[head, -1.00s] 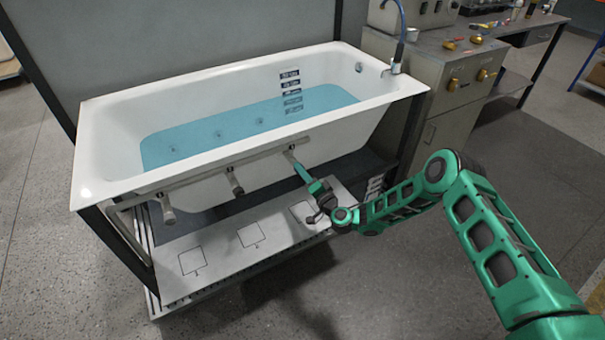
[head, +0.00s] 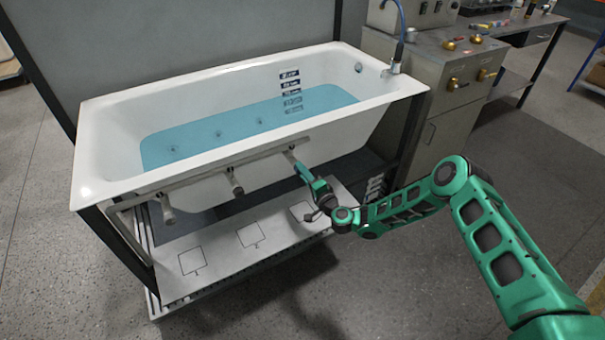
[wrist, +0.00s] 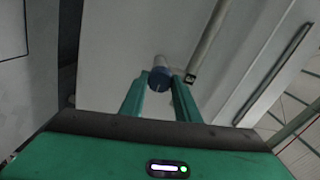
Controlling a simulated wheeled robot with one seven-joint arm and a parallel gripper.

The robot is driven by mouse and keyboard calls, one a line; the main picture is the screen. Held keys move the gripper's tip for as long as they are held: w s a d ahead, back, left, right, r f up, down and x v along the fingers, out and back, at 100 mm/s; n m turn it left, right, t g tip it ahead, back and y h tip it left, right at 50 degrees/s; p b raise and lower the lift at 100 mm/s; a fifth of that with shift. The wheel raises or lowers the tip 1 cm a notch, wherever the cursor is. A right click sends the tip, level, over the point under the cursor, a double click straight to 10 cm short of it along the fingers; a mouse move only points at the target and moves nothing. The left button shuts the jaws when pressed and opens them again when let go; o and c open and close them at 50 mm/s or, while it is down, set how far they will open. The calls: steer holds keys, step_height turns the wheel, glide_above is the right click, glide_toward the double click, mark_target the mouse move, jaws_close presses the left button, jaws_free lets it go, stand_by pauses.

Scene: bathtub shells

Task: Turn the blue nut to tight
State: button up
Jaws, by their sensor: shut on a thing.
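The blue nut (wrist: 160,79) shows in the wrist view at the end of a pale fitting under the bathtub. A dark line crosses its end face. My gripper (wrist: 160,76) has one green finger on each side of the nut and is shut on it. In the head view my gripper (head: 297,166) reaches up to the right-hand fitting below the tub's front rim. The nut is too small and covered to make out there. How tight the nut is cannot be told.
The white bathtub (head: 95,165) holds blue water. Two more pipe fittings hang to the left, the middle one (head: 236,183) and the left one (head: 167,210). A white board (head: 222,258) with outlined squares lies below. A grey cabinet (head: 440,100) stands at right.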

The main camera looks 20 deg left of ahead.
steer(key=o, duration=1)
steer(key=shift+w+d+f, duration=0.25)
steer(key=shift+w+d, duration=0.05)
steer(key=shift+o, duration=0.2)
steer(key=shift+s+a+r, duration=0.15)
steer(key=v, duration=1)
steer(key=shift+s+d, duration=0.2)
steer(key=shift+d, duration=0.1)
